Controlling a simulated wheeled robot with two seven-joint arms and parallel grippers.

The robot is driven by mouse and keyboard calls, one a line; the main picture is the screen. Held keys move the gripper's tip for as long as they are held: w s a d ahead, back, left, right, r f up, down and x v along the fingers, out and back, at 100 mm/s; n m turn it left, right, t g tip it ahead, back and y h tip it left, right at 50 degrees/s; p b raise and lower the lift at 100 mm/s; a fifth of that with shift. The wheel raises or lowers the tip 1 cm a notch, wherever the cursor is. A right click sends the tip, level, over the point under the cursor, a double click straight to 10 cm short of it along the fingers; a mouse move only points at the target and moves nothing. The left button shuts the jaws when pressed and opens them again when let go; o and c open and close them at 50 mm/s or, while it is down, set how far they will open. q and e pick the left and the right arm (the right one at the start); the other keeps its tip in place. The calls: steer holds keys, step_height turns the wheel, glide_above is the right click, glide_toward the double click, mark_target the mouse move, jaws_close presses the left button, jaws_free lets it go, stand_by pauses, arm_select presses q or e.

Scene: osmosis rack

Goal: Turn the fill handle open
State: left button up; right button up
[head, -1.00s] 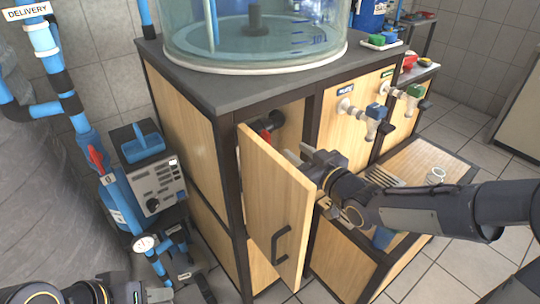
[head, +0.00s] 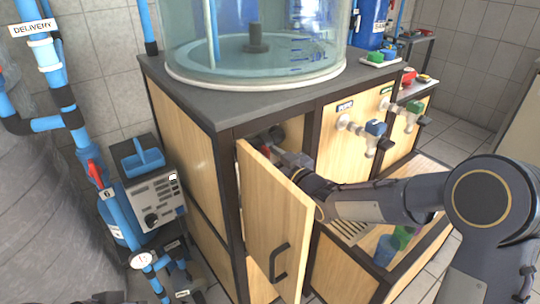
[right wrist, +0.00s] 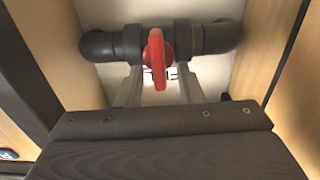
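The red fill handle (right wrist: 157,58) sits on a dark grey pipe valve (right wrist: 190,38) inside the cabinet. In the right wrist view its lever stands across the pipe. My right gripper (right wrist: 158,88) is open, with one finger on each side of the lever and gaps visible between. In the head view my right gripper (head: 290,157) reaches into the cabinet past the open wooden door (head: 270,220), which hides part of the inside.
The door stands open to the left of my right forearm, close to it. Blue (head: 375,128) and green (head: 414,107) taps stick out of the front panels to the right. A drip tray (head: 350,232) with cups lies below my arm. A clear tank (head: 255,60) stands on top.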

jaws_close()
steer(key=shift+f+n+b, duration=0.2)
steer(key=shift+n+b, duration=0.2)
steer(key=shift+b, duration=0.4)
steer(key=shift+s+a+f+n+b, duration=0.15)
steer(key=shift+a+f+n+b, duration=0.05)
steer(key=shift+n+b, duration=2.8)
steer(key=shift+s+a+f+n+b, duration=0.1)
steer(key=shift+a+f+n+b, duration=0.1)
steer(key=shift+n+b, duration=2.8)
steer(key=shift+s+a+f+n+b, duration=0.15)
steer(key=shift+a+f+n+b, duration=0.05)
steer(key=shift+n+b, duration=2.8)
steer(key=shift+m+b, duration=0.3)
steer(key=shift+b, duration=0.15)
jaws_free()
